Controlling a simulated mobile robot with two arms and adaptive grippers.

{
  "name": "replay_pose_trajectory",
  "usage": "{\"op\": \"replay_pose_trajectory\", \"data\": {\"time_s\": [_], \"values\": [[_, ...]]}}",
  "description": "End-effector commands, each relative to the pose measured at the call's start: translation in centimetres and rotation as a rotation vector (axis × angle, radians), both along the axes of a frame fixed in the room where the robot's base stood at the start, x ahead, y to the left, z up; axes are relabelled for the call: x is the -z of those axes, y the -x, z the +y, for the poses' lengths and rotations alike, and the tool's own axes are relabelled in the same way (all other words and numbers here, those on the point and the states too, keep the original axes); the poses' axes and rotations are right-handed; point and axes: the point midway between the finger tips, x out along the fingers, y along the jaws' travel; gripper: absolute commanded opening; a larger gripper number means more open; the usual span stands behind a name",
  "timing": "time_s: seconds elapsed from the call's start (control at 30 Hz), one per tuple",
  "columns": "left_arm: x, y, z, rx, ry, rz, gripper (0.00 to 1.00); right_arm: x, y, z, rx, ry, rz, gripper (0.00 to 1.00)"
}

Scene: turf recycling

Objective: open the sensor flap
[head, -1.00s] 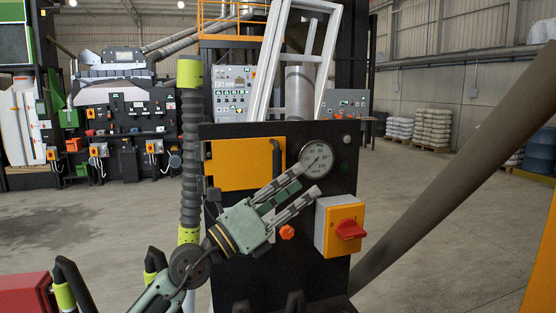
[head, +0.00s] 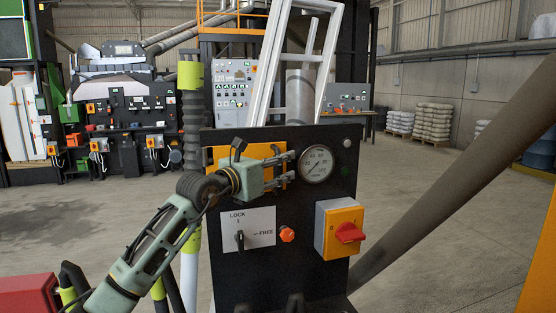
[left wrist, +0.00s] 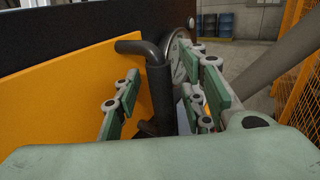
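The sensor flap is a yellow-orange plate (head: 258,151) lying flat on the black panel (head: 300,270); I see no gap at its edge. A bent black bar handle (left wrist: 156,85) stands at its right side in the left wrist view. My left gripper (head: 290,167) is in front of the flap's right part, pointing right. Its fingers are open, one on each side of the handle in the left wrist view (left wrist: 163,100); I cannot tell contact. A white plate (head: 262,222) marked LOCK and FREE carries a black knob (head: 239,240), which looks vertical. My right gripper is out of view.
A round gauge (head: 316,163) sits just right of my fingertips. Below are an orange knob (head: 287,234) and a yellow box with a red switch (head: 349,232). A thick slanted pipe (head: 450,165) crosses the right side. Floor behind is mostly open.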

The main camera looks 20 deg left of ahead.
Motion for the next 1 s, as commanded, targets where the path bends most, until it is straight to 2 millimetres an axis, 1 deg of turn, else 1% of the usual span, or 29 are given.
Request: {"op": "replay_pose_trajectory", "data": {"time_s": [0.27, 0.37, 0.7, 0.73, 1.0], "values": [[0.04, -0.26, -0.14, 0.001, 0.001, -0.001, 0.38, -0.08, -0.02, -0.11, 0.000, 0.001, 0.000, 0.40], [0.04, -0.24, -0.14, 0.001, 0.001, -0.001, 0.31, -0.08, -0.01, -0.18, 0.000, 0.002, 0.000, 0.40], [0.04, -0.23, -0.13, 0.001, 0.001, -0.001, 0.01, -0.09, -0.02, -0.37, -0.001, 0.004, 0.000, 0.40], [0.04, -0.23, -0.13, 0.001, 0.001, -0.001, 0.00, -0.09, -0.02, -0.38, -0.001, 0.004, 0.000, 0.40], [0.04, -0.22, -0.11, 0.001, 0.001, -0.001, 0.00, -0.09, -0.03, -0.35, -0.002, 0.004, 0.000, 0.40]]}}
